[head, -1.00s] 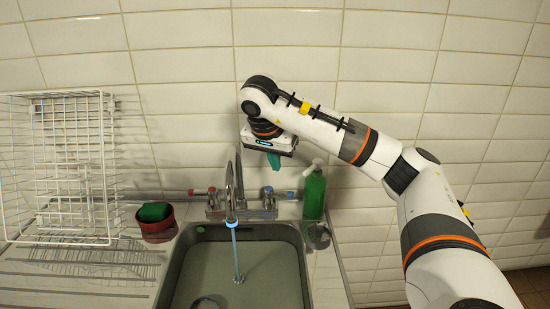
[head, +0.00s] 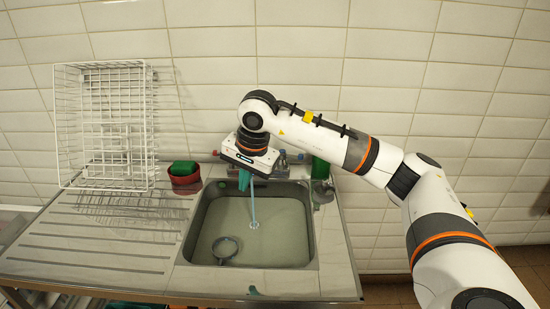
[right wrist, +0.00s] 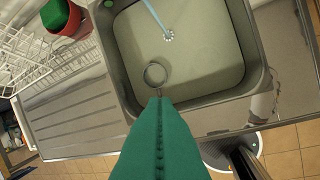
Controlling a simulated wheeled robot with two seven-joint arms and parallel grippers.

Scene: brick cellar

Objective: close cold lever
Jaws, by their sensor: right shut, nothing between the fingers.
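The cold lever (head: 281,156), with a blue mark, shows at the back of the sink, just right of my right gripper's body. My right gripper (head: 244,181) points down over the back of the sink, in front of the tap, with its green fingers shut and empty. The fingers (right wrist: 159,102) fill the lower middle of the right wrist view, where the lever does not show. The tap's spout is mostly hidden behind my gripper. A blue water stream (head: 253,203) runs down into the sink (head: 205,258). My left gripper is not in view.
A green soap bottle (head: 320,167) stands right of the tap. A red pot (head: 186,183) with a green sponge stands left of it. A white wire rack (head: 105,125) is on the drainboard (head: 105,245). A round strainer (head: 226,247) lies in the sink.

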